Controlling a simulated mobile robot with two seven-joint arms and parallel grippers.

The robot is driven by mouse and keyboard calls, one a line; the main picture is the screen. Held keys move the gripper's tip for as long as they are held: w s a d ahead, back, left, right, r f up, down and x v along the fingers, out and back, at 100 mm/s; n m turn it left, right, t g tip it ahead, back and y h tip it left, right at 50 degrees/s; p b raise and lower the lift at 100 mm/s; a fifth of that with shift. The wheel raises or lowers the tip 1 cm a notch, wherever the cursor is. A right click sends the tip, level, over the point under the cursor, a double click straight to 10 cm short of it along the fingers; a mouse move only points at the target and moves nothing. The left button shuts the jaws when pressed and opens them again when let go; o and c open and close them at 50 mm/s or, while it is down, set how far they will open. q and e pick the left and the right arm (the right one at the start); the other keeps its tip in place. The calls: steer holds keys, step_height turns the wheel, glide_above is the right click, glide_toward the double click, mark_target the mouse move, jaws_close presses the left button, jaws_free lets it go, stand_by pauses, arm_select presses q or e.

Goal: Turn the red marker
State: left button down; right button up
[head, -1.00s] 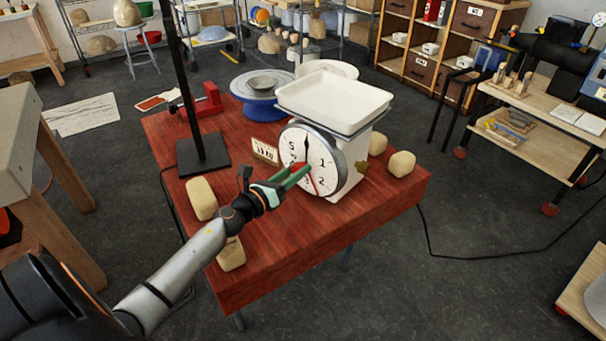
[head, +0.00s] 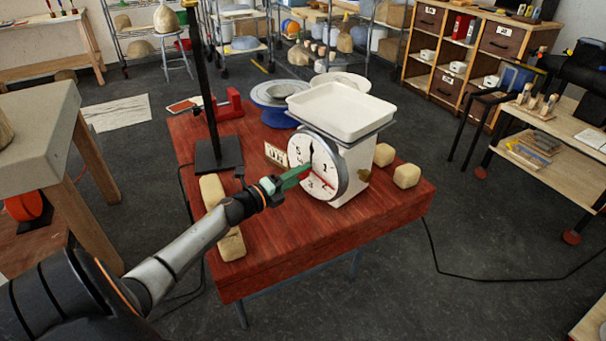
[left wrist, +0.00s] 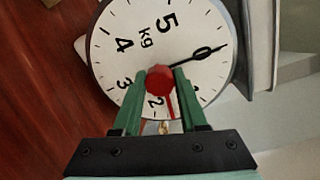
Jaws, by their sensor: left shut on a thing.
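The white kitchen scale (head: 352,165) stands on the red-brown table, its round dial (head: 301,152) facing me. In the left wrist view, the red marker (left wrist: 160,81) has a round red knob at the dial's centre and a thin red hand pointing down, between 2 and 1 and closer to 2. The black needle (left wrist: 196,59) points at 0. My left gripper (head: 306,169) is shut on the knob, with a green finger on each side of it (left wrist: 159,88). The fingers hide part of the dial. My right gripper is not in view.
A black stand (head: 216,153) and tan blocks (head: 230,243) are left of the scale; more tan blocks (head: 407,175) lie right. A small card (head: 275,154) stands beside the dial. A blue-rimmed wheel (head: 277,94) is behind. The table's front right (head: 370,225) is clear.

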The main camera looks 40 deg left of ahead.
arm_select(q)
steer(key=shift+n, duration=0.6)
steer(key=shift+n+p, duration=0.3)
steer(key=shift+c, duration=2.2)
jaws_free()
steer(key=s+a, duration=0.1)
steer(key=s, duration=1.1)
steer(key=shift+s+a+r+b, duration=0.2)
steer(key=shift+a+b, duration=0.1)
